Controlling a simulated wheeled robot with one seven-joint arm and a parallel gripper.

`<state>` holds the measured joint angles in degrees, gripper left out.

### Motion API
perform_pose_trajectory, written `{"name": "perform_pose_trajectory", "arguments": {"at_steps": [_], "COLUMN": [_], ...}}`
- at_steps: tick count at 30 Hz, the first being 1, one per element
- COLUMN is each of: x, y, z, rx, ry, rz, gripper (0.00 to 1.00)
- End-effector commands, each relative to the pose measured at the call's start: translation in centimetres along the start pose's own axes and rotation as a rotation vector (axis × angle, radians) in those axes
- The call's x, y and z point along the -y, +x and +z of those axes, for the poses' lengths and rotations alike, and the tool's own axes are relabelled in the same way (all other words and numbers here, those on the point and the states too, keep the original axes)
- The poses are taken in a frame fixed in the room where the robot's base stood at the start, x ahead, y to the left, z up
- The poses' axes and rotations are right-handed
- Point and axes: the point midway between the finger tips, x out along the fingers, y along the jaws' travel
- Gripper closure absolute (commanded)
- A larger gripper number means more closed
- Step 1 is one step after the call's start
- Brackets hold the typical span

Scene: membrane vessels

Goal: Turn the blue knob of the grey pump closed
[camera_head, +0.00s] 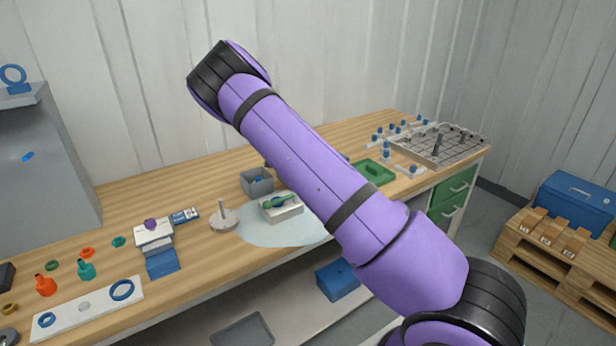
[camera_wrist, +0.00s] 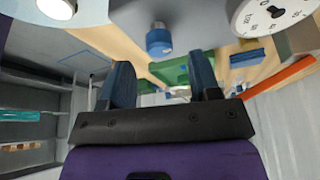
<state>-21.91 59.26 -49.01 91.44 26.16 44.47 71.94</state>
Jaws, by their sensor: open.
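In the wrist view a blue cylindrical knob (camera_wrist: 159,42) with a pale stem sits against a grey body (camera_wrist: 190,18) at the top edge, which looks like the pump. My gripper (camera_wrist: 162,72) has two dark blue fingers, spread apart and empty. The knob appears beyond the fingertips, in line with the gap between them. I see no contact, and the exact distance is unclear. In the head view my gripper is out of sight, and I cannot pick out the pump there for sure.
A white dial (camera_wrist: 270,14) with numbers is right of the knob, near an orange bar (camera_wrist: 280,76). In the head view the wooden bench (camera_head: 130,185) carries a green tray (camera_head: 374,172), a wire rack (camera_head: 440,143) and many small parts. A grey cabinet (camera_head: 50,170) stands left.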

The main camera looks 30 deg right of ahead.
Motion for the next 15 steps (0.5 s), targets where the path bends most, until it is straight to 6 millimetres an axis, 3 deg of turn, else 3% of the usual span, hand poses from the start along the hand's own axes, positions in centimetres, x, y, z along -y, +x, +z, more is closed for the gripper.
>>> {"name": "perform_pose_trajectory", "arguments": {"at_steps": [6, 15], "x": [0.1, 0.0], "y": [-4.3, -7.2], "z": [0.1, 0.1], "rx": [0.001, 0.000], "ry": [-0.001, 0.000], "rz": [-0.003, -0.001], "gripper": [0.43, 0.43]}}
